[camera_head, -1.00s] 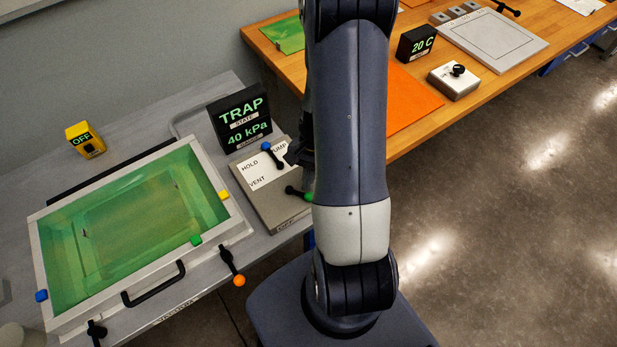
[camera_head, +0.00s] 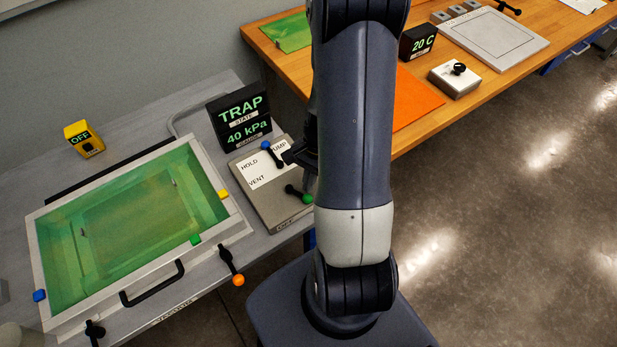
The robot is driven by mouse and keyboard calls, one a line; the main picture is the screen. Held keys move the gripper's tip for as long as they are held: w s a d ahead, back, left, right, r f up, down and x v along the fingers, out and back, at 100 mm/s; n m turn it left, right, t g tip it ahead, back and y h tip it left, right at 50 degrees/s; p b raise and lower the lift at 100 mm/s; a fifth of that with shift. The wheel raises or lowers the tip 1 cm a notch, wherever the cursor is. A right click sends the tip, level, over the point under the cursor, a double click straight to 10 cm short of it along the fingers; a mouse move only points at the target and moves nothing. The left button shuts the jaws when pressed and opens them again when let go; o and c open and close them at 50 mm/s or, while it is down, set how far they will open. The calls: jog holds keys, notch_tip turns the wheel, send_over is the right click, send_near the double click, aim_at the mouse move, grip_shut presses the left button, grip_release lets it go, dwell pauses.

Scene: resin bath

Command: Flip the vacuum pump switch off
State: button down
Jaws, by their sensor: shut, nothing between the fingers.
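A grey control box (camera_head: 262,203) stands on the grey bench, right of the bath. A black lever with a blue knob (camera_head: 265,145) sits at the plate's upper edge. A black lever with a green knob (camera_head: 307,198) lies lower right, above a small label that seems to read OFF; I cannot tell which lever is the pump switch. My gripper (camera_head: 287,155) is shut and empty, just right of the blue-knobbed lever. My arm partly hides it, and contact is unclear.
A black display (camera_head: 238,107) reading TRAP and 40 kPa stands behind the box. The white-framed green bath (camera_head: 235,215) is left, with an orange-knobbed lever (camera_head: 238,280) at its front right. A yellow box (camera_head: 79,132) reads OFF. A wooden bench (camera_head: 290,72) lies behind my arm.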

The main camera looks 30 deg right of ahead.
jog(key=m, duration=0.1)
jog(key=s+m, duration=0.1)
jog(key=shift+a+f+m+t+b, duration=0.1)
jog(key=shift+a+m+t+b, duration=0.2)
jog(key=shift+a+m, duration=0.1)
jog(key=m, duration=0.1)
jog(key=s+a+m+t, duration=0.1)
jog(key=m, duration=0.1)
jog(key=shift+a+m, duration=0.15)
jog(key=shift+m, duration=0.15)
jog(key=shift+s+a+m+t+b, duration=0.15)
jog(key=shift+a+m+t+b, duration=0.3)
jog(key=shift+m, duration=0.75)
jog(key=shift+a+m+t, duration=0.25)
jog(key=shift+a+m, duration=0.15)
jog(key=shift+m, duration=0.4)
jog(key=shift+a+m+t, duration=0.2)
jog(key=shift+a+m, duration=0.15)
jog(key=shift+m, duration=0.45)
